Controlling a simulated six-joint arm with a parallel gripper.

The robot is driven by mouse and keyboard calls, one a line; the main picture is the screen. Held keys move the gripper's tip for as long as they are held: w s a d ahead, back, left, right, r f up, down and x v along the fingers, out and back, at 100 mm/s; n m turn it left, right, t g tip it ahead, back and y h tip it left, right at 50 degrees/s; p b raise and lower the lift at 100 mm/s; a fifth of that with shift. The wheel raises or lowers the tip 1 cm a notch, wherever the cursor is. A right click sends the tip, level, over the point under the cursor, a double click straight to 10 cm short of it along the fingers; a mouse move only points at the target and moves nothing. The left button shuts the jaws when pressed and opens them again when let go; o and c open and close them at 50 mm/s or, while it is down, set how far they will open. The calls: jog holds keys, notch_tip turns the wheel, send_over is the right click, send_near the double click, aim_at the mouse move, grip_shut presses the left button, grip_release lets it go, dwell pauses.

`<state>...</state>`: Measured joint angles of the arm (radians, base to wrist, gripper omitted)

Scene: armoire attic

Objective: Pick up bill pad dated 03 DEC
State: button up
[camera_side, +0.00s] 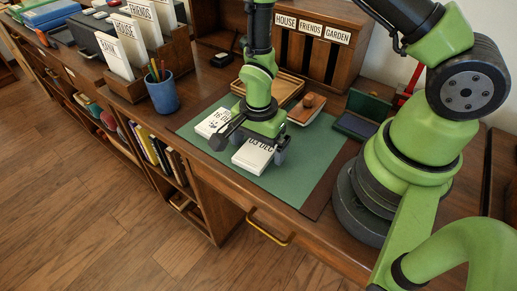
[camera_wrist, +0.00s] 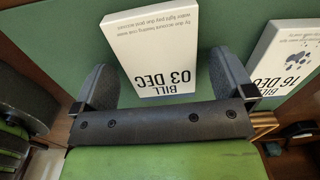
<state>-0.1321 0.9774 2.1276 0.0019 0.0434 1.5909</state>
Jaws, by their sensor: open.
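The bill pad dated 03 DEC (camera_side: 253,155) is a white block with black print, lying flat on the green desk mat (camera_side: 300,172). In the wrist view the same pad (camera_wrist: 158,48) shows "BILL 03 DEC" upside down. My gripper (camera_side: 249,146) is over the pad. In the wrist view my gripper (camera_wrist: 160,80) is open, with one dark finger on each side of the pad's near end and a gap on both sides. The bill pad dated 16 DEC (camera_side: 213,122) lies to its left in the side view; in the wrist view that pad (camera_wrist: 285,58) is at the right.
A wooden tray (camera_side: 284,88), a wooden-handled block (camera_side: 307,108) and an open green box (camera_side: 358,122) stand behind the pads. A blue pen cup (camera_side: 162,95) is at the left. The mat's front right is clear.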

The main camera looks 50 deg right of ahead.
jog(key=shift+f, duration=0.1)
jog(key=c, duration=1)
